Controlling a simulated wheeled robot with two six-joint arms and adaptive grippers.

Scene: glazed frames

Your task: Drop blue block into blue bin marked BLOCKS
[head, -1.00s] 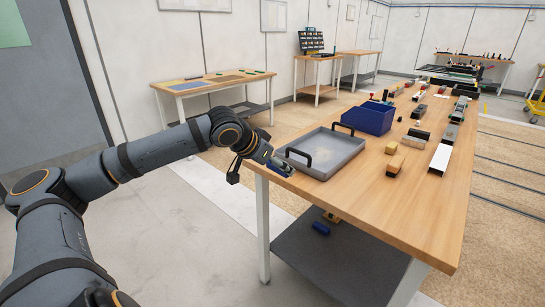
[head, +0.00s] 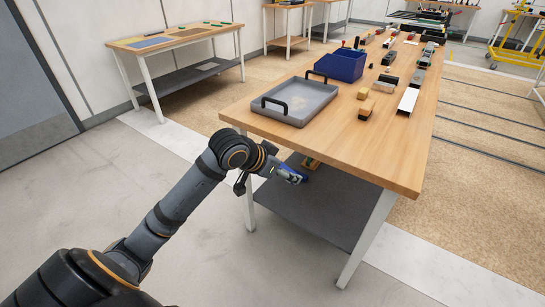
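The blue bin (head: 347,67) stands on the wooden table behind the grey tray; no BLOCKS marking is readable. A small blue object (head: 296,179), which looks like the blue block, shows at my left gripper's tip and is partly hidden by it. My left gripper (head: 288,173) is beside the table's front left end, below the tabletop and in front of the lower shelf in the picture. I cannot tell whether its fingers are open, or whether they touch the blue object. My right gripper is not in view.
A grey tray (head: 288,118) with black handles sits near the tabletop's left corner. Tan blocks (head: 366,109) and a white-topped bar (head: 408,100) lie to its right. A yellowish item (head: 310,163) is on the dark lower shelf (head: 325,205). White table legs flank the shelf.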

